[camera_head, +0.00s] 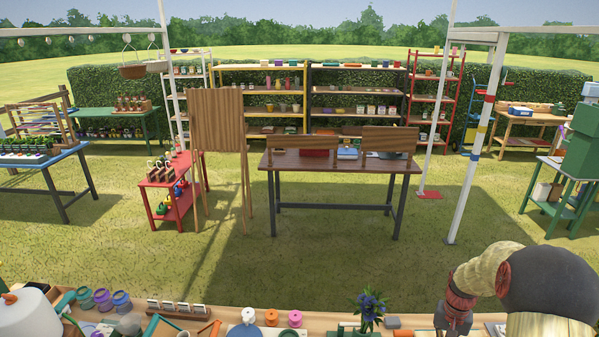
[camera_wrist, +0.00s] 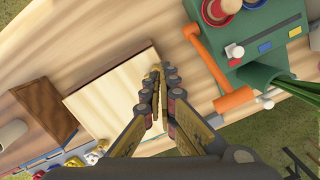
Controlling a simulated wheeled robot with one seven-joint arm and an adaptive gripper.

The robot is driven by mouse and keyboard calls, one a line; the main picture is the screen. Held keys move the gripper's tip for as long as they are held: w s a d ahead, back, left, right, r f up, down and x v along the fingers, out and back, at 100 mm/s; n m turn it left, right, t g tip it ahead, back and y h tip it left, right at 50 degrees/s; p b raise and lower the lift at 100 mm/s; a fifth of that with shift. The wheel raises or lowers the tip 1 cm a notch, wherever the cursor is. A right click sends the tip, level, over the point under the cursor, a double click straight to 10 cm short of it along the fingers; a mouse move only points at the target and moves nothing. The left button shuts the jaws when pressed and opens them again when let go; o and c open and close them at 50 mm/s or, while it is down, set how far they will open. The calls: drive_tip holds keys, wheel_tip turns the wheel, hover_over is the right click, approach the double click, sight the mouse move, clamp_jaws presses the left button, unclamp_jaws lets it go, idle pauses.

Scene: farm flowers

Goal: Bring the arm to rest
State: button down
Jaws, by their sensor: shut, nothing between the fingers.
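My gripper (camera_head: 454,322) is at the lower right of the head view, over the near wooden bench, with the arm reaching in from the right edge. In the wrist view my gripper (camera_wrist: 158,95) has its fingers together and holds nothing. Below the fingers in that view lies a pale flat board (camera_wrist: 105,95) on the bench; I cannot tell the height between them. In the head view a potted blue flower (camera_head: 371,308) stands on the bench to the left of the gripper, apart from it.
A green box-like device (camera_wrist: 260,45) with an orange handle (camera_wrist: 222,70) is right of the fingers in the wrist view. A brown wooden block (camera_wrist: 45,108) is at left. Jars (camera_head: 103,299) and spools (camera_head: 271,317) line the bench. Open grass (camera_head: 320,255) lies beyond it.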

drive_tip(key=s+a+r+n+t+b, duration=0.5)
drive_tip(key=s+a+r+b, duration=0.7)
drive_tip(key=s+a+r, duration=0.7)
drive_tip(key=s+a+t, duration=0.1)
drive_tip(key=s+a, duration=0.2)
drive_tip(key=shift+s+n+t+h, duration=0.3)
drive_tip(key=shift+s+n+t, duration=0.1)
drive_tip(key=shift+r, duration=0.2)
drive_tip(key=shift+f+p, duration=0.1)
drive_tip(key=shift+p, duration=0.2)
